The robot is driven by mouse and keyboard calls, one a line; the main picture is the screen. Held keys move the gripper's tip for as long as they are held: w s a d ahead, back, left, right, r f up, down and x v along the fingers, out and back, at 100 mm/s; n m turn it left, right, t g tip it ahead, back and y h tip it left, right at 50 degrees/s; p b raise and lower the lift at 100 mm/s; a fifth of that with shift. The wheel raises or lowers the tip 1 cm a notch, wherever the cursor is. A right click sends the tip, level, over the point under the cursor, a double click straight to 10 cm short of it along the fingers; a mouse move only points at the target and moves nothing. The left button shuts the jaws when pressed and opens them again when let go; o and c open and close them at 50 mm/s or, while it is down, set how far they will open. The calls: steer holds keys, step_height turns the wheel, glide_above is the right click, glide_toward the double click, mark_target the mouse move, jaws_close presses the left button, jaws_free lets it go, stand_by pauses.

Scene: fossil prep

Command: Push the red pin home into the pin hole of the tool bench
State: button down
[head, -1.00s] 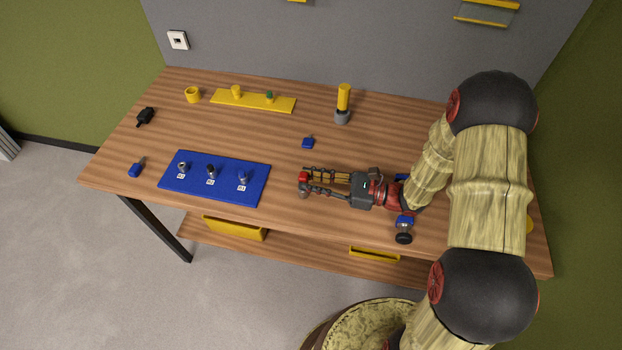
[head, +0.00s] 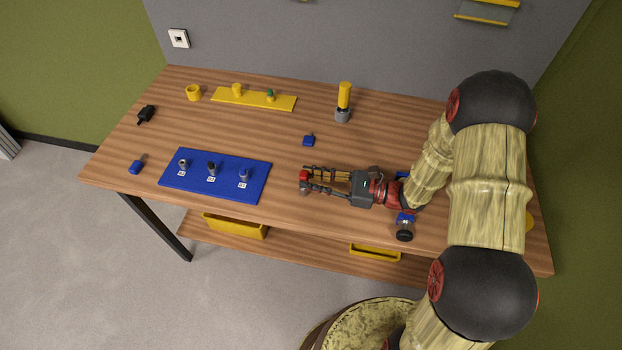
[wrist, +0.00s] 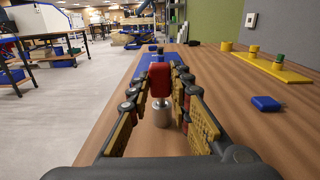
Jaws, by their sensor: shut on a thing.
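The red pin (head: 303,175) is at my gripper's fingertips over the front middle of the wooden tool bench (head: 290,215). In the wrist view the red pin (wrist: 159,80) stands upright between the two fingers. My gripper (head: 305,181) is shut on it, reaching leftward, low over the bench. A short metal cylinder (wrist: 161,114) stands directly below the red head, with a thin grey neck between them. The hole itself is hidden, so I cannot tell how deep the pin sits.
A blue board (head: 215,180) with several metal fittings lies left of my gripper. A small blue block (head: 308,140) lies behind it. A yellow strip (head: 253,98) and a yellow-topped post (head: 343,100) stand farther back. A black-and-blue item (head: 404,228) lies at the front right edge.

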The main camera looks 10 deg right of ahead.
steer(key=shift+s+a+f+b, duration=0.15)
steer(key=shift+s+f+b, duration=0.1)
steer(key=shift+s+f, duration=0.35)
steer(key=shift+s+a+f+b, duration=0.1)
steer(key=shift+s+f+b, duration=0.15)
steer(key=shift+f, duration=0.55)
steer(key=shift+r, duration=0.15)
steer(key=shift+w+r+p, duration=0.3)
steer(key=shift+r+p, duration=0.2)
steer(key=shift+p, duration=0.2)
steer(key=shift+w+d+r+p, duration=0.1)
steer(key=shift+w+r+p, duration=0.15)
steer(key=shift+r+p, duration=0.15)
steer(key=shift+w+d+r+p, duration=0.1)
steer(key=shift+w+r+p, duration=0.15)
steer(key=shift+r, duration=0.2)
steer(key=shift+r, duration=0.1)
steer(key=shift+w+r+p, duration=0.15)
steer(key=shift+w+p, duration=0.1)
steer(key=shift+p, duration=0.45)
stand_by(0.6)
